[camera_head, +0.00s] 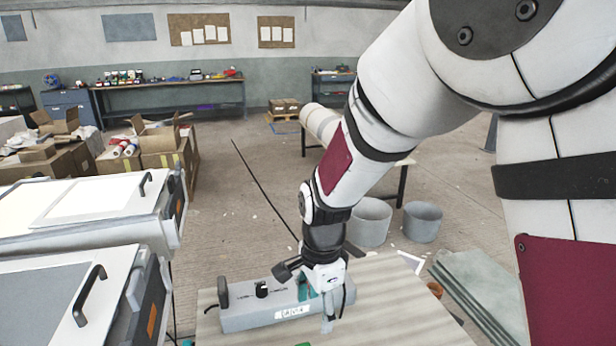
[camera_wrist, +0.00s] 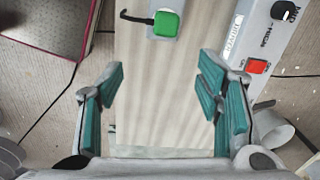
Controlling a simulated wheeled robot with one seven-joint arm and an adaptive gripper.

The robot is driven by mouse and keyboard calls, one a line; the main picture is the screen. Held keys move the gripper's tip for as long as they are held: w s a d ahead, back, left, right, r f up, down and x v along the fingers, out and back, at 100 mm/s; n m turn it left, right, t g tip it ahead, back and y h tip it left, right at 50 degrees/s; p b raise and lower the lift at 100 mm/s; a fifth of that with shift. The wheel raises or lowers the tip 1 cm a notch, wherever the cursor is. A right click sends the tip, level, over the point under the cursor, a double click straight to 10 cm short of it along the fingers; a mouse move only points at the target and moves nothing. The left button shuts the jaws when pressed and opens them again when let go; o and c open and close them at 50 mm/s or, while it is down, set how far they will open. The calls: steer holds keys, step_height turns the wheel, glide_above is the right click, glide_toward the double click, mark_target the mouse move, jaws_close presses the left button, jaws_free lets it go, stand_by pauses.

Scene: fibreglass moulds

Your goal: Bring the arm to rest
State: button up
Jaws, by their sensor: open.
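My arm reaches down from the upper right in the head view. My gripper (camera_head: 318,304) hangs over the wooden-topped table (camera_head: 400,310), in front of part of a grey control box in that view. In the wrist view my gripper (camera_wrist: 163,92) has its two teal-padded fingers wide apart, with only bare table top (camera_wrist: 160,90) seen between them. Nothing is held. How high the fingertips are above the table is hard to tell.
The grey control box (camera_head: 252,318) has a black knob and a handle; its red switch (camera_wrist: 258,66) shows in the wrist view. White-topped cabinets (camera_head: 95,205) stand left; grey buckets (camera_head: 368,222) stand behind the table.

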steer(key=s+d+r+n+t, duration=0.1)
steer(key=s+d+r+n, duration=0.4)
steer(key=r, duration=0.3)
steer(key=s+d+r+n+t, duration=0.1)
steer(key=s+d+r+n, duration=0.1)
steer(key=s+d+r, duration=0.35)
steer(key=s+d+r+n+t, duration=0.1)
steer(key=s+d+r+n, duration=0.2)
steer(key=s, duration=0.2)
steer(key=s+d+r+n+p, duration=0.1)
steer(key=s+d+r+n, duration=0.1)
steer(key=s, duration=0.4)
steer(key=shift+d+r+n+t, duration=0.4)
steer(key=shift+d+n, duration=0.2)
steer(key=shift+d, duration=0.45)
